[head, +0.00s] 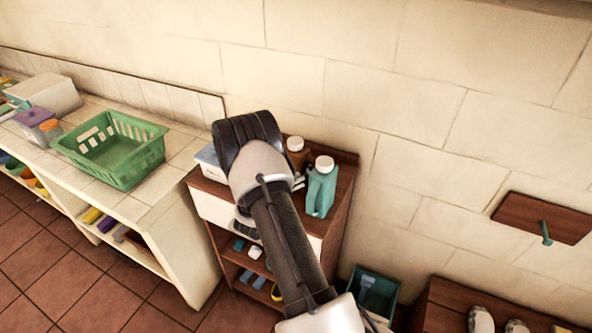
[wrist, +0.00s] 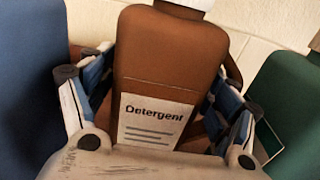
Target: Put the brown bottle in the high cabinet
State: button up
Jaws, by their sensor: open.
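The brown bottle (head: 298,159) has a white cap and stands upright on top of a small brown and white cabinet (head: 339,208); my arm hides part of it in the head view. In the wrist view the brown bottle (wrist: 172,50) fills the middle, with a white label reading "Detergent". My gripper (wrist: 160,98) is open, with one finger at each side of the bottle. I cannot tell whether the fingers touch it. My arm mostly hides the gripper in the head view. I cannot tell which cabinet is the high one.
A teal bottle (head: 320,193) stands close right of the brown one. A blue object (wrist: 27,85) is close on the left in the wrist view. A green basket (head: 112,152) sits on the tiled counter. A wall board (head: 535,217) and teal bin (head: 373,297) are right.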

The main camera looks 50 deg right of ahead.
jog(key=shift+w+d, duration=0.1)
jog(key=shift+d, duration=0.3)
jog(key=c, duration=1.5)
jog(key=shift+r, duration=0.15)
jog(key=shift+c, duration=0.2)
